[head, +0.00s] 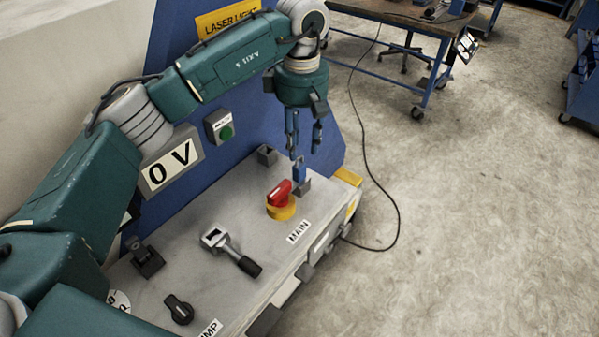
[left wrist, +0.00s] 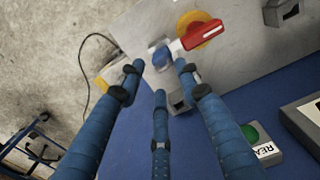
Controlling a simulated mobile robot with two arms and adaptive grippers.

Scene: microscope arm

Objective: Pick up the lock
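The lock (head: 299,171) is a small blue block at the far end of the grey panel, by a small grey holder (head: 304,187). In the left wrist view the lock (left wrist: 160,56) shows just beyond my fingertips, between them in the picture. My left gripper (head: 304,146) points down above the lock, its fingers spread and empty. Its three blue fingers also show in the left wrist view (left wrist: 158,76). The lock's shackle is not clear to see. My right gripper is not in view.
A red-handled switch on a yellow base (head: 281,208) stands close beside the lock, near the MAIN label (head: 298,232). A grey-and-black tool (head: 232,252) and a black knob (head: 179,309) are on the panel (head: 205,285). The blue wall (head: 240,120) rises behind.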

